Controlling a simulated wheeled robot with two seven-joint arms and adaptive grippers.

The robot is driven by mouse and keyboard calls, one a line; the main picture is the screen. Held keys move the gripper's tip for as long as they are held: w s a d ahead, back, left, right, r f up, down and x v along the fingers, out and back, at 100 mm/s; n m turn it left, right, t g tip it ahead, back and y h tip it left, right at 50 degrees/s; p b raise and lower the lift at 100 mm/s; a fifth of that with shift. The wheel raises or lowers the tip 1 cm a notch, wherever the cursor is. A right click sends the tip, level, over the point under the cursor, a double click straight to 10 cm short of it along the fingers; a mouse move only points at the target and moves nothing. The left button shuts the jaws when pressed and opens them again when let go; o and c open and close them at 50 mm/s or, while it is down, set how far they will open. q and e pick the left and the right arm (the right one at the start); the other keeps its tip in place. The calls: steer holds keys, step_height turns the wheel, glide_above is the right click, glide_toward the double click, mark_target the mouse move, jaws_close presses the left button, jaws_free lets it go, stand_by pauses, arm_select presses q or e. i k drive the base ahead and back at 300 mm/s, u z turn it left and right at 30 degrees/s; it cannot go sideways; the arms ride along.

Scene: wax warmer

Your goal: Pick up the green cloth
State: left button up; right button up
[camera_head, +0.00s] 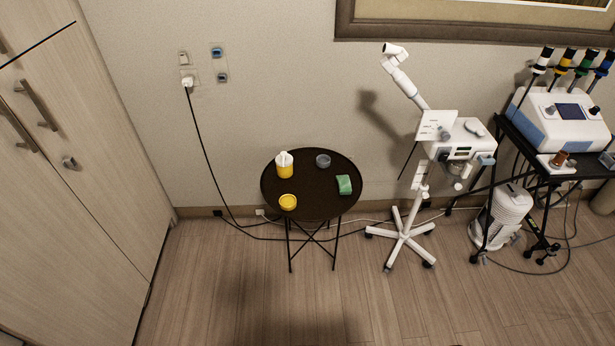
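The green cloth (344,185) is a small folded-looking green block with a paler side. It lies on the right part of a round dark table (314,205), close to the rim. Nothing covers it from above. Neither of my grippers is in the head view, so I cannot see their state or where they are relative to the cloth.
A yellow-and-white container (284,167), a yellow pot (288,202) and a grey bowl (323,160) share the table. A white wheeled stand (404,235) is close on the right. Cabinets (75,185) fill the left. The floor (240,290) in front is clear.

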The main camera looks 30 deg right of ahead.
mark_target(343, 182)
steer(key=u, duration=0.45)
steer(key=i, duration=2.1)
steer(key=z, duration=1.4)
steer(key=i, duration=0.75)
steer(key=z, duration=0.85)
